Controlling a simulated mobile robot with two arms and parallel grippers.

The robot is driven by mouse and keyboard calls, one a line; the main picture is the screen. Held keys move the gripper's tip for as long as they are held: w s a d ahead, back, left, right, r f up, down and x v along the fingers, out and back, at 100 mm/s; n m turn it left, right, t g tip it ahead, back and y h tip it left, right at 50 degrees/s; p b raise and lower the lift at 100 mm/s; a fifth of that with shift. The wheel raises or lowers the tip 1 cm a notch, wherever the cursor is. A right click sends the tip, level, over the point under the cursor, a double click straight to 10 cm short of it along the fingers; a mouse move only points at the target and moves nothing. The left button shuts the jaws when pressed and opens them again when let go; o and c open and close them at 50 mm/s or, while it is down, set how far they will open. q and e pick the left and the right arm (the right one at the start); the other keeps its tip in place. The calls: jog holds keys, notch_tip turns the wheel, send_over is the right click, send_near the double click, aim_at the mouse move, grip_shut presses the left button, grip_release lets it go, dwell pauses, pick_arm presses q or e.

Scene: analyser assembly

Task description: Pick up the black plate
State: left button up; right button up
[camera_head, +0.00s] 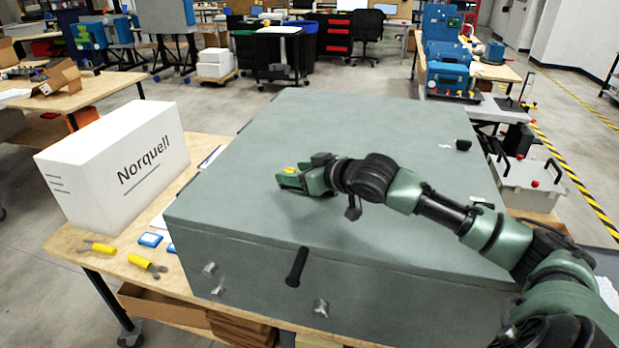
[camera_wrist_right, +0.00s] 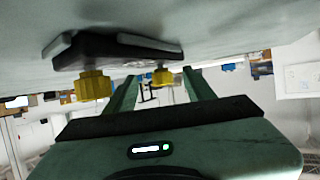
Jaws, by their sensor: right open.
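The black plate (camera_wrist_right: 118,50) shows in the right wrist view, close to the grey top surface, with two yellow knobs on it. The nearer knob (camera_wrist_right: 93,85) is outside the left finger and the farther knob (camera_wrist_right: 163,76) appears between the fingertips. In the head view only a small yellow spot (camera_head: 290,171) shows by the fingertips; I cannot clearly make out the plate there. My right gripper (camera_head: 289,180) is open, low over the grey cabinet top, fingers pointing left. It also shows in the wrist view (camera_wrist_right: 161,80). My left gripper is out of view.
The large grey cabinet (camera_head: 380,120) lies on a wooden table, its top mostly clear. A white Norquell box (camera_head: 120,165) stands to its left. Yellow-handled tools (camera_head: 147,264) and blue items (camera_head: 150,239) lie near the table's front left. A black handle (camera_head: 297,267) sticks out in front.

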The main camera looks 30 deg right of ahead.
jog(key=shift+x, duration=1.05)
jog(key=shift+s+r, duration=0.1)
jog(key=shift+c, duration=0.3)
jog(key=c, duration=1)
grip_shut()
